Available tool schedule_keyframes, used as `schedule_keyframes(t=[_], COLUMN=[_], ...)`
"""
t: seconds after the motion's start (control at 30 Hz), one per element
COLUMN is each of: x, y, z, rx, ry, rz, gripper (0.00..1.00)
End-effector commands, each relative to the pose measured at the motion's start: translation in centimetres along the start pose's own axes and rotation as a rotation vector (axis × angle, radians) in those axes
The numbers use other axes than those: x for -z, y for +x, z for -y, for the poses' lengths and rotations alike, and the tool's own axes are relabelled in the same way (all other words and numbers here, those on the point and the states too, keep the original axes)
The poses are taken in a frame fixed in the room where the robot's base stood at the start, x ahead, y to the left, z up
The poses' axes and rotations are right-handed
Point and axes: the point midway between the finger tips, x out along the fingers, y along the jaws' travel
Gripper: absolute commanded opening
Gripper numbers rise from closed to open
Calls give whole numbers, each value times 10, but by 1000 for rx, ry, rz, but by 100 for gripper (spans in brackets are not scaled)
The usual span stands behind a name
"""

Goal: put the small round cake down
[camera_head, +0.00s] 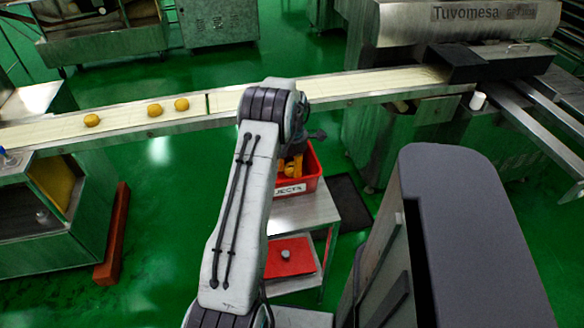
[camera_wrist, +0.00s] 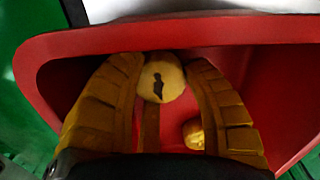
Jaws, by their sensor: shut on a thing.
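My gripper (camera_wrist: 160,85) has its yellow-brown fingers closed on the small round cake (camera_wrist: 168,69). The cake is pale yellow with a dark, irregular mark on the side facing the wrist camera. It is held between the fingertips, over the inside of a red bin (camera_wrist: 60,48). Whether the cake touches the bin floor, I cannot tell. A second yellow cake (camera_wrist: 193,134) lies in the bin beside the right finger, partly hidden by it. In the head view my gripper (camera_head: 290,168) shows orange inside the labelled red bin (camera_head: 308,184), and the held cake is hidden.
The red bin stands on a metal stand (camera_head: 305,212), with a red sheet (camera_head: 288,257) on its lower shelf. Behind my arm runs a pale conveyor belt (camera_head: 50,131) with several cakes (camera_head: 155,110) left of the arm. A dark grey block (camera_head: 455,210) stands at the right.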

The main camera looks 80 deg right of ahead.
Motion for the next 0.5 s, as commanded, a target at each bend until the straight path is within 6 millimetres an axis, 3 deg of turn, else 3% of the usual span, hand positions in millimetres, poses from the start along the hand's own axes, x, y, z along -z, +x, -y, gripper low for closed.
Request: schedule_keyframes(t=[0.4, 0.43, 0.5], x=[0, 0, 0], y=[5, 4, 3], z=[0, 0, 0], rx=[0, 0, 0], ry=[0, 0, 0], rz=[0, 0, 0], gripper=[14, 49, 53])
